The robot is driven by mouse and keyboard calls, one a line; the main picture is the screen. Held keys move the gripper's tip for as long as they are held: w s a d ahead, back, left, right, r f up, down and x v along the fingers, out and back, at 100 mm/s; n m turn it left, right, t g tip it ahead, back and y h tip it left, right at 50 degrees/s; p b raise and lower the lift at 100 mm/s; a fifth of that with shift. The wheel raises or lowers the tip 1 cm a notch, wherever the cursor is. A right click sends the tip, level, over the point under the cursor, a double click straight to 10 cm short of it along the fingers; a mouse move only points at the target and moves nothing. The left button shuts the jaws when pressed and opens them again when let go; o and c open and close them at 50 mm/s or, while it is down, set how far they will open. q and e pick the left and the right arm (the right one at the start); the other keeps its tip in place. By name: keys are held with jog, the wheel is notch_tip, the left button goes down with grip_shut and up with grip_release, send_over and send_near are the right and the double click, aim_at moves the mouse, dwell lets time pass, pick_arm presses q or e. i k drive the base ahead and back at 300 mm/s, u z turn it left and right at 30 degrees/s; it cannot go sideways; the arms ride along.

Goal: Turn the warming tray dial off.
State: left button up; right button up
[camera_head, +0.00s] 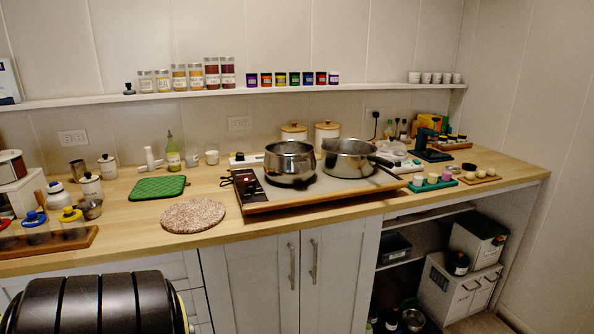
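The warming tray (300,201) sits on the wooden counter, with a wood-coloured edge and a dark control panel (248,188) at its left end. A small dial (250,187) seems to show on this panel, but it is too small to read its setting. A steel saucepan (290,165) and a second steel pan (347,160) with a dark handle stand on the tray. Neither of my grippers shows in the head view.
A green quilted mat (158,187) and a round speckled mat (193,215) lie left of the tray. The pan handle (386,166) points right, towards small cups on a green tray (433,186). Black ribbed shape (90,304) fills the bottom left corner. Bare counter (135,235) lies in front.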

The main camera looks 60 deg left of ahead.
aim_at(251, 187)
jog(key=i, duration=1.1)
jog(key=u, duration=2.2)
